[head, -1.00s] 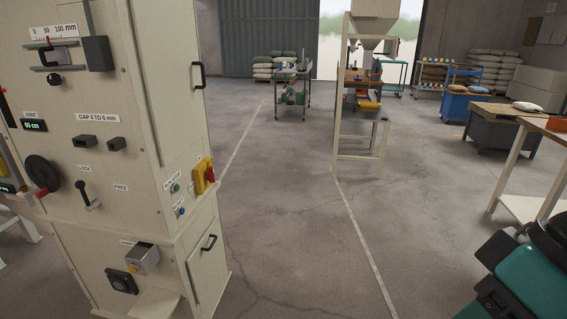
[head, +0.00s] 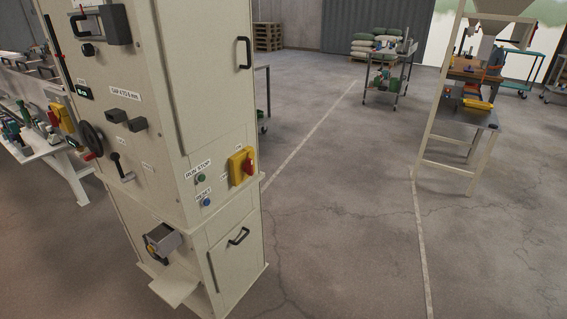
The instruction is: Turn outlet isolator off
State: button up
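A yellow isolator switch with a red handle (head: 241,166) is on the right-hand face of a tall cream cabinet (head: 220,110). Small labels sit around it, too small to read surely, and I cannot tell its handle's setting. A second yellow and red switch (head: 63,118) shows at the far left, partly behind the cabinet. I cannot tell which of them is named as the outlet isolator. My gripper is not in view.
Beside the near switch are a green RUN/STOP button (head: 201,178) and a blue RESET button (head: 206,202). The cabinet's front has a crank wheel (head: 90,138) and a lever (head: 121,167). A hopper frame (head: 436,110) stands at right. Open floor (head: 350,220) lies between.

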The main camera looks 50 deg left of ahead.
aim_at(247, 168)
jog(key=u, duration=0.15)
jog(key=i, duration=0.7)
jog(key=u, duration=1)
jog(key=i, duration=0.7)
jog(key=u, duration=0.7)
